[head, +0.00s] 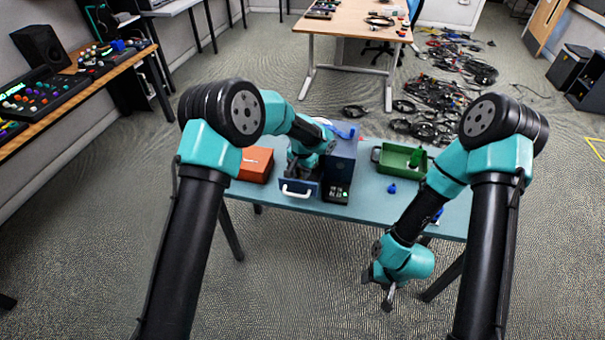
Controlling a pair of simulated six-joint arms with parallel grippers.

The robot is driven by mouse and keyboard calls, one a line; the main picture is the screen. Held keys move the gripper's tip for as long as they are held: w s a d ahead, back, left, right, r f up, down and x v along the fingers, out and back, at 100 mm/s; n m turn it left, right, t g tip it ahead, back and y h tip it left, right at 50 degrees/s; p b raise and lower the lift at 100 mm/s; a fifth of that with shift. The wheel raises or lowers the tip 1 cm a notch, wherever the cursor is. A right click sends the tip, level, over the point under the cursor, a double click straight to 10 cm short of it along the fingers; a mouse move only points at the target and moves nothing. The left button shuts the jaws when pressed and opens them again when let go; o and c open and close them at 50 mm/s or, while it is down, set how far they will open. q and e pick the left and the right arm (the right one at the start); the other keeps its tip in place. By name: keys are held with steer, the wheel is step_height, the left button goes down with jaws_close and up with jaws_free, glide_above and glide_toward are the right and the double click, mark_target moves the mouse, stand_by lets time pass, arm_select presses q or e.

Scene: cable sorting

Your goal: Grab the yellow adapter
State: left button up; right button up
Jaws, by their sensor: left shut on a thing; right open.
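I cannot make out a yellow adapter in the head view. My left gripper (301,168) points down at the pulled-out drawer (299,190) with a white handle, at the front of a dark blue cabinet (342,160). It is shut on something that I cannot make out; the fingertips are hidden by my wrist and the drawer. My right gripper (388,301) is open and empty, in front of the table's near edge and away from the objects.
On the blue-grey table (372,208) an orange-brown box (256,165) stands left of the drawer. A green bin (393,163) stands right of the cabinet, holding a green piece (416,157). A small blue piece (392,188) lies before the bin. A dark device (337,195) fronts the cabinet.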

arm_select(q)
steer(key=shift+r, duration=0.15)
jaws_close()
step_height(320, 180, up, 10)
steer(key=shift+f, duration=0.1)
stand_by(0.6)
